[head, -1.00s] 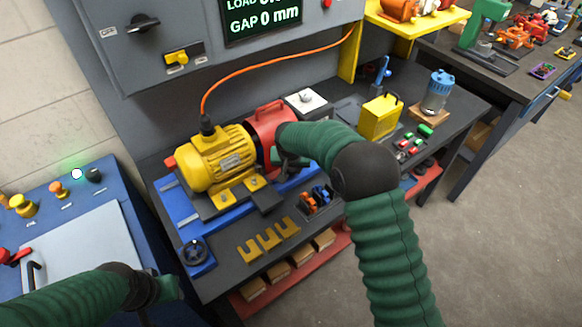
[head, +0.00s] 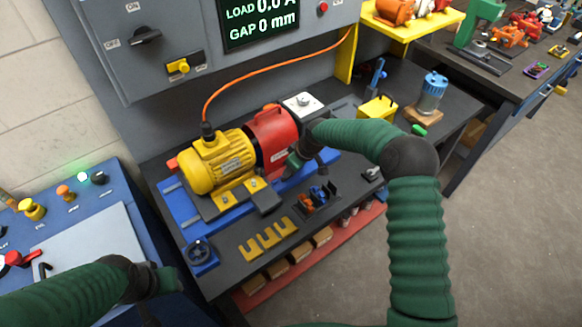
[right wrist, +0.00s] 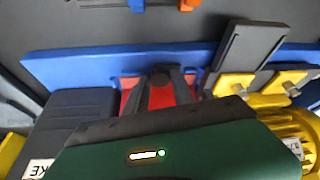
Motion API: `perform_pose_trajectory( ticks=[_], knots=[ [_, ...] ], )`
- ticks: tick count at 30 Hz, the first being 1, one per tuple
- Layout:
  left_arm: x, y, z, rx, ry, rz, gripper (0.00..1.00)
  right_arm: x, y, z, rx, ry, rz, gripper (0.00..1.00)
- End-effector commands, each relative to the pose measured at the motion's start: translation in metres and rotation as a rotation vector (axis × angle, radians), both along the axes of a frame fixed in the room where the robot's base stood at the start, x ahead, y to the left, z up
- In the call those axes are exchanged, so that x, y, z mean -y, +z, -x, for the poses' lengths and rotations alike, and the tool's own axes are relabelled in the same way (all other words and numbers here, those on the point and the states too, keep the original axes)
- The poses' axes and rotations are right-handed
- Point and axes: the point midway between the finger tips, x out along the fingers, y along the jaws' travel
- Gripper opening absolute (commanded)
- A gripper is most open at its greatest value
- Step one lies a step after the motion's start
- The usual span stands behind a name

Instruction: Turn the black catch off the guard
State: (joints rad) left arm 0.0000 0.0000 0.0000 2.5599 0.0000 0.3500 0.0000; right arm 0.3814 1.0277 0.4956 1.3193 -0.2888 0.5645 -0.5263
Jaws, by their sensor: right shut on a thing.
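The red guard (head: 272,136) stands at the right end of the yellow motor (head: 218,162) on the blue bed. My right gripper (head: 291,167) is low at the guard's near right side. In the right wrist view its fingers (right wrist: 160,82) come together on a small dark piece, the black catch (right wrist: 161,73), with the red guard (right wrist: 186,92) behind. The catch is hidden by my gripper in the head view, and its turn angle is not clear. My left gripper (head: 167,282) is over the blue cabinet at the lower left, and its opening is not clear.
Yellow forked shims (head: 268,238) and a holder with orange and blue pieces (head: 316,198) lie on the bench's near side. A yellow box (head: 378,108) and a blue-topped jar (head: 432,92) stand right.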

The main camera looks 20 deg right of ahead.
Motion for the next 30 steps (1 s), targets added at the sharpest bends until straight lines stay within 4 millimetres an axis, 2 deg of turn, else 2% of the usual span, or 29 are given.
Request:
perform_pose_trajectory(
  ticks=[2, 15, 21, 30],
  knots=[
    [0.0, 0.0, 0.0, 0.0, 0.0, 0.0, 0.36, 0.004, 0.004, -0.005, 0.013, 0.062, 0.001, 0.0],
    [0.0, -0.012, 0.0, 0.0, 0.0, 0.0, 0.36, 0.007, -0.001, -0.006, 0.007, 0.42, 0.005, 0.0],
    [0.0, -0.016, 0.0, 0.0, 0.0, 0.0, 0.36, 0.007, -0.001, -0.006, 0.004, 0.516, 0.008, 0.0],
    [0.0, -0.018, 0.0, 0.0, 0.0, 0.0, 0.36, 0.007, -0.002, -0.006, 0.001, 0.571, 0.007, 0.0]
  ],
)
